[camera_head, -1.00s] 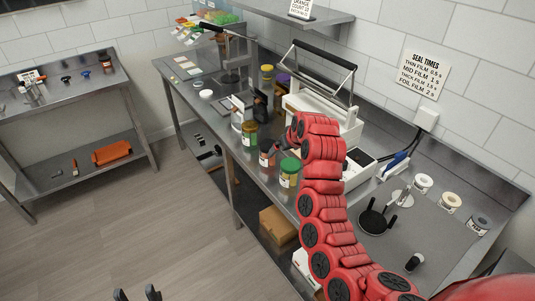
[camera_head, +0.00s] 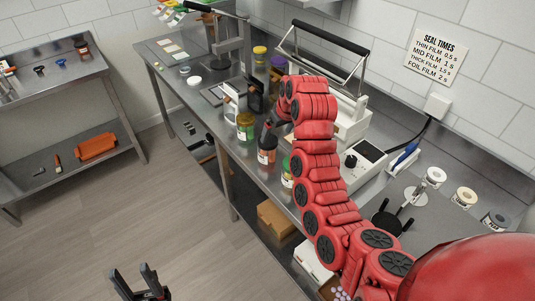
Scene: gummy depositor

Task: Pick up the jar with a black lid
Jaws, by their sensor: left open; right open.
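A jar with dark reddish contents and a pale label (camera_head: 267,156) stands on the steel bench, near its front edge. Its top is dark and partly covered by my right gripper (camera_head: 271,130), so the lid is hard to make out. My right gripper is open, with its fingers close at the top of this jar; I cannot tell whether they touch it. My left gripper (camera_head: 134,276) is open and empty, low over the floor, away from the bench.
A green-lidded jar (camera_head: 245,127) stands just behind; another jar (camera_head: 287,174) is half hidden by my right arm. Yellow-lidded (camera_head: 260,57) and purple-lidded (camera_head: 279,62) jars stand farther back. A white sealer with a black handle (camera_head: 350,122) stands right of the gripper.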

